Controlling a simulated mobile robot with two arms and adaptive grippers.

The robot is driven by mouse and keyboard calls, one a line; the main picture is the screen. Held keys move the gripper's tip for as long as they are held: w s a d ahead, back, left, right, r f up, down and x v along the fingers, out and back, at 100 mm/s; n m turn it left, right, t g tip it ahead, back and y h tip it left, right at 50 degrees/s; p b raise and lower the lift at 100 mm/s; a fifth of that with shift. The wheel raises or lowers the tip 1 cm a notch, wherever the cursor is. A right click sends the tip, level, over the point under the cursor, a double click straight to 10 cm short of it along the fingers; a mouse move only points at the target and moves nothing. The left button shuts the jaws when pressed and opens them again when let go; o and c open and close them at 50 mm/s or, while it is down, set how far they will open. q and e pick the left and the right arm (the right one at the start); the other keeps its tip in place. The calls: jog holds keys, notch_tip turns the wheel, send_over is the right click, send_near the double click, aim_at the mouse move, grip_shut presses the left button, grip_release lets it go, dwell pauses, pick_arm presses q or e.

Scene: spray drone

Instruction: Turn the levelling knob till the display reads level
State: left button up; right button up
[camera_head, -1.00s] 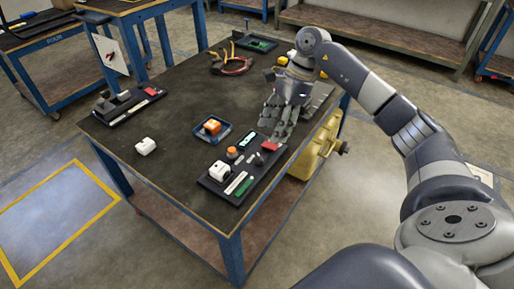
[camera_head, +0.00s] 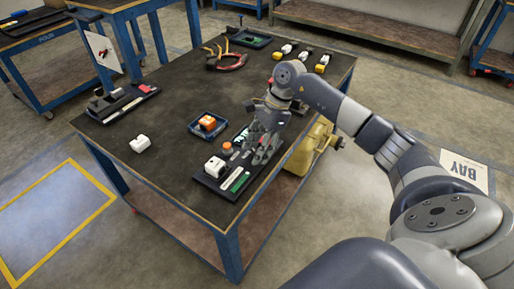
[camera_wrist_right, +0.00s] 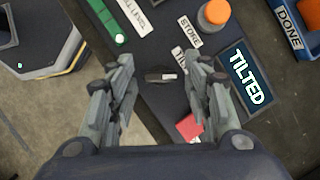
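My right gripper (camera_head: 262,152) is above the right part of a dark panel (camera_head: 208,184) on the table. In the right wrist view its two fingers (camera_wrist_right: 162,72) are spread apart. A small dark knob-like part (camera_wrist_right: 154,75) with a pale mark lies between the fingertips in that view; I cannot tell whether they touch it. The display (camera_wrist_right: 245,80) reads "TILTED", right of the fingers. In the head view the gripper partly hides the display and the knob. My left gripper is not in view.
The panel also bears an orange cap (camera_wrist_right: 215,12), a green strip with a white dot (camera_wrist_right: 107,22) and a red block (camera_wrist_right: 190,127) close to the right finger. A blue tray (camera_head: 194,128) holds an orange block. A white object (camera_head: 140,144) stands left.

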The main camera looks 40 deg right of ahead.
jog(key=c, duration=0.7)
jog(key=shift+m+t, duration=0.3)
jog(key=shift+m, duration=0.4)
jog(key=m, duration=0.2)
jog(key=shift+s+m+t+h, duration=0.1)
jog(key=shift+m+t+h, duration=0.2)
jog(key=shift+t, duration=0.1)
jog(key=shift+m+t, duration=0.3)
jog(key=shift+m, duration=0.3)
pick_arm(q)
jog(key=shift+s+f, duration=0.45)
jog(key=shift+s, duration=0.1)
pick_arm(e)
jog(key=shift+a, duration=0.1)
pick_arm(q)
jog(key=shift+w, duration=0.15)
